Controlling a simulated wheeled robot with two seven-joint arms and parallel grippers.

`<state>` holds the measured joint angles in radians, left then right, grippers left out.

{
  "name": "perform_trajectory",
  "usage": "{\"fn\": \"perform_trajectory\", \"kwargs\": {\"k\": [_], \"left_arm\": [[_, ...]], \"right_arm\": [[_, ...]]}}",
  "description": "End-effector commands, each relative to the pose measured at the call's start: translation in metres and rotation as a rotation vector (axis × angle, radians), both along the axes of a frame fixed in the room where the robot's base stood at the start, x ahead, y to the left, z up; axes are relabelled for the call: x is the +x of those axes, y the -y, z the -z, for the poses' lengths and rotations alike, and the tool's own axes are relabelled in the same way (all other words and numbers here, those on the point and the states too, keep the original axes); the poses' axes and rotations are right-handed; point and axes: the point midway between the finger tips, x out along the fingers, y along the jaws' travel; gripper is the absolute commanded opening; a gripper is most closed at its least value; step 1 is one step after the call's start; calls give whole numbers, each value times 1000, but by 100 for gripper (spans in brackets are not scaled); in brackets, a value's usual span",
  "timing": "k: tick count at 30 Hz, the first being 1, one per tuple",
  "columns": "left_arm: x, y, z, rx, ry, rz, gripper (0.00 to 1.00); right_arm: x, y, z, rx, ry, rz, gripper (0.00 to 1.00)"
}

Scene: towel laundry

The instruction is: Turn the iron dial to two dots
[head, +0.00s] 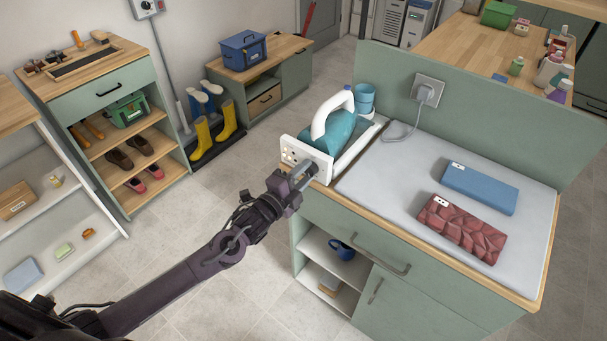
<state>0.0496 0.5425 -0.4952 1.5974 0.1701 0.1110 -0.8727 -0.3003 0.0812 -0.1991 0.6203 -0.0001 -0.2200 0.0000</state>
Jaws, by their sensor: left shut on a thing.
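The teal iron (342,132) with a white handle stands at the left end of the ironing counter, beside or on a white panel (296,153) with small dots on its face. My left gripper (308,171) reaches in from the lower left and is shut at the lower right part of that panel. The thing between its fingers is most likely the iron dial, but the fingers hide it, so its setting cannot be read. My right gripper is not in view.
A grey ironing pad (390,172) covers the counter, with a folded blue towel (480,188) and a folded red towel (461,229) on it. A cord runs from the iron area to a wall socket (427,90).

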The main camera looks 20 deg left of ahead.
Motion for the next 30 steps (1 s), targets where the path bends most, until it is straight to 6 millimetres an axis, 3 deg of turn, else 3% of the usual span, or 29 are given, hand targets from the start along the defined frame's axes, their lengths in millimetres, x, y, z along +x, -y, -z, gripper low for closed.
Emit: {"fn": "perform_trajectory", "kwargs": {"k": [4,5,9,20,30], "left_arm": [[-1,0,2,1,-5,1,10],[-1,0,2,1,-5,2,36],[-1,0,1,0,-3,1,54],[-5,-2,2,0,-2,0,55],[-55,-19,4,1,-6,2,55]], "right_arm": [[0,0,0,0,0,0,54],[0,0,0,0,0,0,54],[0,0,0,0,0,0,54],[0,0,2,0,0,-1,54],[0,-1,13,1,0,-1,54]]}}
